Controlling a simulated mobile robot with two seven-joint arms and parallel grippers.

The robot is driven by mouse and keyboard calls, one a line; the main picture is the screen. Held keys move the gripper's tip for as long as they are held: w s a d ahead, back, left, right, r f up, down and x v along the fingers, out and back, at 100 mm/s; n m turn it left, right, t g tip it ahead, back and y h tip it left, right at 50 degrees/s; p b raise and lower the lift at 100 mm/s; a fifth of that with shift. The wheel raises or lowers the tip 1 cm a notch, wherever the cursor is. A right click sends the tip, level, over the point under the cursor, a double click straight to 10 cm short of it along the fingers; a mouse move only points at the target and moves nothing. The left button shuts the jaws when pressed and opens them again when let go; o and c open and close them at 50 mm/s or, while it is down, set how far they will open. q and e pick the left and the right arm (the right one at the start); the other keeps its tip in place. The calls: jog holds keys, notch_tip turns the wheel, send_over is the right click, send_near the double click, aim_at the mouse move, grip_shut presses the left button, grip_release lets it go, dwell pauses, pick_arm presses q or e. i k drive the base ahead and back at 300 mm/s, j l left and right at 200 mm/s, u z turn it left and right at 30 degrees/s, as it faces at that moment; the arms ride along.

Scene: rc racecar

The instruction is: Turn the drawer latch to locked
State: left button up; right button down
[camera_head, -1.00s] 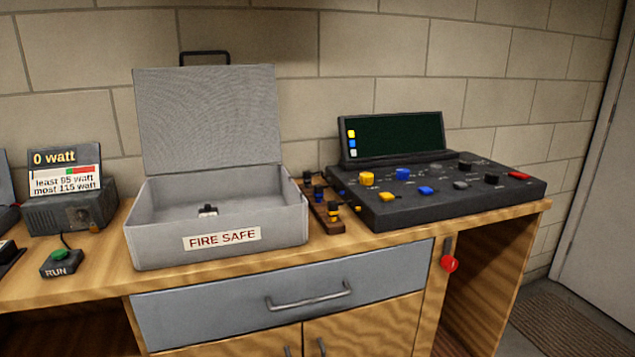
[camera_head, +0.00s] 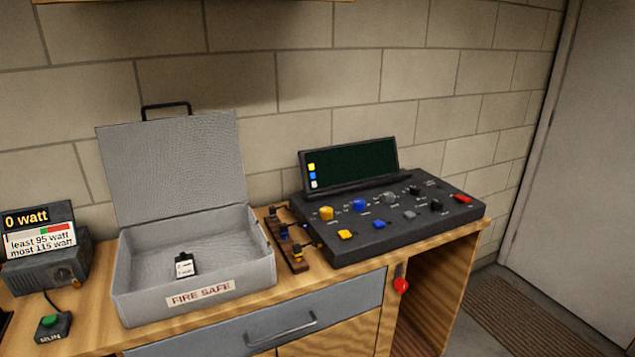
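The drawer latch is a dark lever with a red round knob (camera_head: 400,285) on the wooden cabinet front, just right of the grey drawer (camera_head: 240,338). The lever hangs roughly downward with the knob at its lower end. The drawer looks shut and has a metal bar handle (camera_head: 281,329). Neither of my grippers is in view.
An open grey fire safe (camera_head: 195,298) with a small dark object (camera_head: 185,265) inside stands on the bench. A black control console (camera_head: 385,228) stands to its right, with a small rack (camera_head: 293,250) between them. A watt meter (camera_head: 45,250) and RUN button (camera_head: 52,324) are at left.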

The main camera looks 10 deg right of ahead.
aim_at(400, 284)
jog(key=i+l, duration=0.75)
jog(key=l+z, duration=0.05)
jog(key=l, duration=0.05)
